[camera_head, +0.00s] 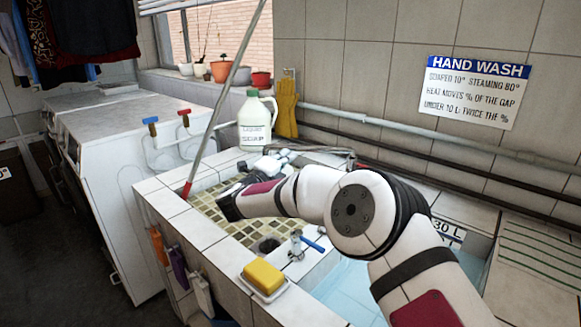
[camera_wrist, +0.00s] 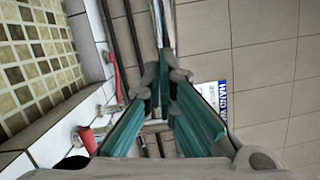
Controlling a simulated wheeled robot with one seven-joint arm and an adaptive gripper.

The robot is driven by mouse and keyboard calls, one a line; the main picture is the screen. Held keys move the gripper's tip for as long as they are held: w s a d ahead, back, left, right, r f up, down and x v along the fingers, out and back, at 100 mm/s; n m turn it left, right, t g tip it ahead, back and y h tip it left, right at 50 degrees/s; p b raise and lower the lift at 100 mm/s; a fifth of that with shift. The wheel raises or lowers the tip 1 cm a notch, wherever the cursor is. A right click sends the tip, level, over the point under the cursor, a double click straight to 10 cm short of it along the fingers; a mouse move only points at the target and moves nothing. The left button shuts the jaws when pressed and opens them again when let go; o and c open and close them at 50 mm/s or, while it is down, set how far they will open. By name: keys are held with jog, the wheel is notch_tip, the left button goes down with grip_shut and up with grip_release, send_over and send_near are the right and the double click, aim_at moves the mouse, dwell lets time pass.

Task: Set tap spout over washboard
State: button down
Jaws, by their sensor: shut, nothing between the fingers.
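My gripper (camera_head: 277,160) is over the back of the mosaic-tiled basin, partly hidden by my wrist in the head view. In the wrist view its teal fingers (camera_wrist: 163,85) come together at the tips, with nothing seen held. A slim grey bar (camera_head: 325,150) runs right from beside the gripper to a red part (camera_head: 350,161) at the back ledge; it may be the tap spout, but its outlet is hidden. Red parts also show left of the fingers in the wrist view (camera_wrist: 115,65). A pale ridged board (camera_head: 540,258), possibly the washboard, lies at the far right.
A soap jug (camera_head: 255,122) stands behind the basin. Pipes (camera_head: 430,143) run along the wall. A slanted pole (camera_head: 222,105) rises at left. A blue-bottomed basin (camera_head: 345,285) lies under my arm.

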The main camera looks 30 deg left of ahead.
jog(key=shift+w+a+b, duration=0.35)
jog(key=shift+w+a, duration=0.1)
jog(key=shift+w, duration=0.35)
